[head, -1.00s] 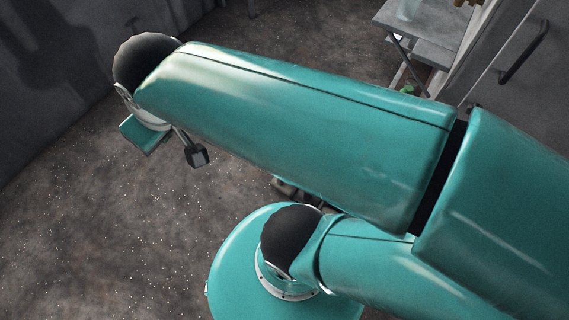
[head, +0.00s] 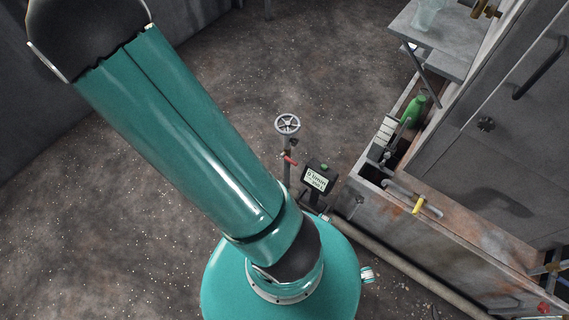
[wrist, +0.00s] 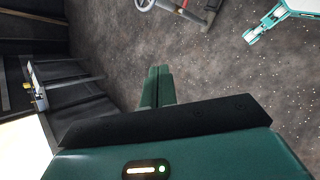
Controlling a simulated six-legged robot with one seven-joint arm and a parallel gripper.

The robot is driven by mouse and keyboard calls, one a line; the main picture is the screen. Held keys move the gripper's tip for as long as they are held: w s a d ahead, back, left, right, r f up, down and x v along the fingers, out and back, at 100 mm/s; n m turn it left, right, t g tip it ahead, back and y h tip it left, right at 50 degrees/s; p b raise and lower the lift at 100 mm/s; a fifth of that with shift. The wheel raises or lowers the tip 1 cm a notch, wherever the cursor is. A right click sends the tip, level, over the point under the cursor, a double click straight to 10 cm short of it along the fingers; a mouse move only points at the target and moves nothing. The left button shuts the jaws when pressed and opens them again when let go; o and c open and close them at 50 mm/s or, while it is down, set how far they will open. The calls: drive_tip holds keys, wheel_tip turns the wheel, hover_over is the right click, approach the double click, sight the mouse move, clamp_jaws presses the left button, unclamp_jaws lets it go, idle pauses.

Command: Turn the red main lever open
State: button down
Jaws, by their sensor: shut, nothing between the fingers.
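The red lever (head: 289,159) is small and sits on a thin upright pipe, below a grey handwheel (head: 287,124), in the middle of the head view. A bit of red beside the handwheel shows at the top edge of the wrist view (wrist: 184,4), cut off by the frame. My gripper (wrist: 158,86) has its two green fingers together and empty, over bare floor in the wrist view. It is apart from the lever and touches nothing. In the head view my gripper is out of frame, and my arm stretches to the upper left.
A display box (head: 319,178) stands right of the pipe. A rusty metal trough (head: 450,222) with a yellow-handled valve (head: 418,205) and a green bottle (head: 413,110) is at the right. A grey cabinet (head: 500,140) is beside it.

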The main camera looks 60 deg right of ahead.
drive_tip(key=s+d+f+n+h, duration=0.1)
drive_tip(key=d+f+n+h, duration=0.3)
drive_tip(key=f, duration=0.6)
drive_tip(key=n, duration=0.9)
approach(289, 159)
drive_tip(key=s+a+f, duration=0.1)
drive_tip(key=a+f, duration=0.2)
drive_tip(key=f, duration=0.3)
drive_tip(key=x, duration=1)
drive_tip(key=shift+t+y, duration=0.3)
drive_tip(key=shift+t, duration=0.1)
drive_tip(key=r, duration=0.4)
drive_tip(key=shift+w+d, duration=0.1)
drive_tip(key=shift+d, duration=0.1)
